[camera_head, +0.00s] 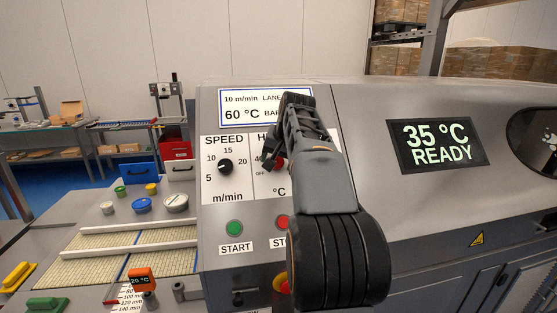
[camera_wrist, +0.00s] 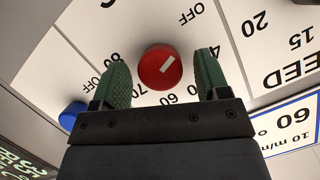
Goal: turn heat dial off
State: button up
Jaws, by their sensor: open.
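The heat dial is a round red knob (camera_wrist: 165,67) with a white mark, on the white scale panel in the wrist view. Its mark slants to the upper right, the side where OFF and a partly hidden 40 are printed; I cannot tell exactly which value it points at. My gripper (camera_wrist: 163,76) is open, with one green finger on each side of the knob and visible gaps between. In the head view my gripper (camera_head: 274,152) is at the heat panel and hides most of the dial and its scale.
The black speed dial (camera_head: 225,167) is close by on the left. Below are the green start button (camera_head: 234,228) and the red stop button (camera_head: 282,222). A display (camera_head: 436,144) reads 35 °C READY. A blue knob (camera_wrist: 72,115) is beside the heat panel.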

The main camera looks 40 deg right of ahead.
jog(key=p+v, duration=0.1)
jog(key=v, duration=1.2)
jog(key=shift+s+r, duration=0.2)
jog(key=shift+r, duration=0.15)
